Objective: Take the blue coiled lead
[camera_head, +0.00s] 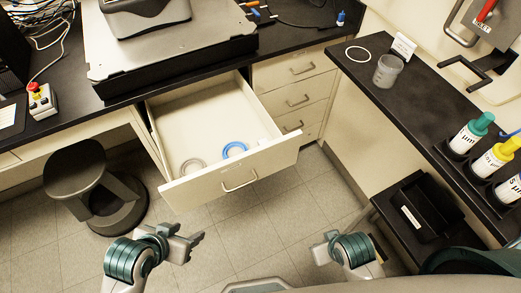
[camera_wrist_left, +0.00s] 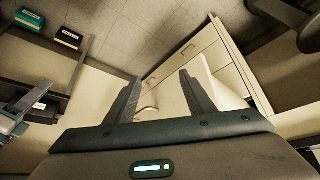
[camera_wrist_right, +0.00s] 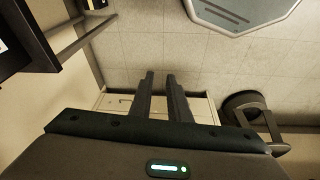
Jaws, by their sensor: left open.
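The blue coiled lead (camera_head: 235,149) lies in the open drawer (camera_head: 241,177), near its front wall and right of the middle. A grey coiled lead (camera_head: 193,165) lies to its left and a small white item (camera_head: 262,140) to its right. My left gripper (camera_head: 199,239) is open and empty, in front of and below the drawer front, apart from the lead. Its two spread fingers also show in the left wrist view (camera_wrist_left: 160,76). My right gripper (camera_wrist_right: 160,74) has its fingers a narrow gap apart with nothing between them. Neither wrist view clearly shows the blue lead.
The drawer hangs under a dark bench (camera_head: 290,38) carrying a grey instrument plate (camera_head: 170,48). A black stool (camera_head: 90,180) stands left of the drawer. A side counter (camera_head: 400,108) with bottles, and a black bin (camera_head: 428,212), stand right. Tiled floor before the drawer is clear.

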